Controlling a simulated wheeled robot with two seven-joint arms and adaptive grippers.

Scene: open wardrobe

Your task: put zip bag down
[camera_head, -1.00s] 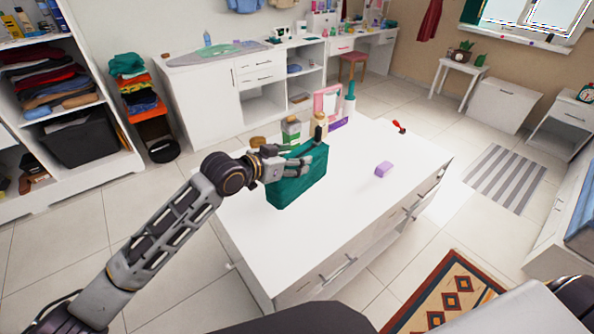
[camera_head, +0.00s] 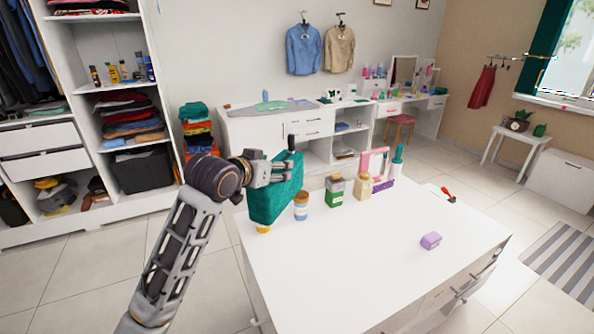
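The teal zip bag (camera_head: 275,198) hangs from my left gripper (camera_head: 288,162) over the far left part of the white island table (camera_head: 350,255). My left gripper is shut on the bag's upper edge. The bag covers most of a yellow-based item (camera_head: 263,228) behind or under it. I cannot tell exactly how far the bag is above the tabletop. My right gripper is not in view.
A purple block (camera_head: 431,241) lies farther right. The near tabletop is clear.

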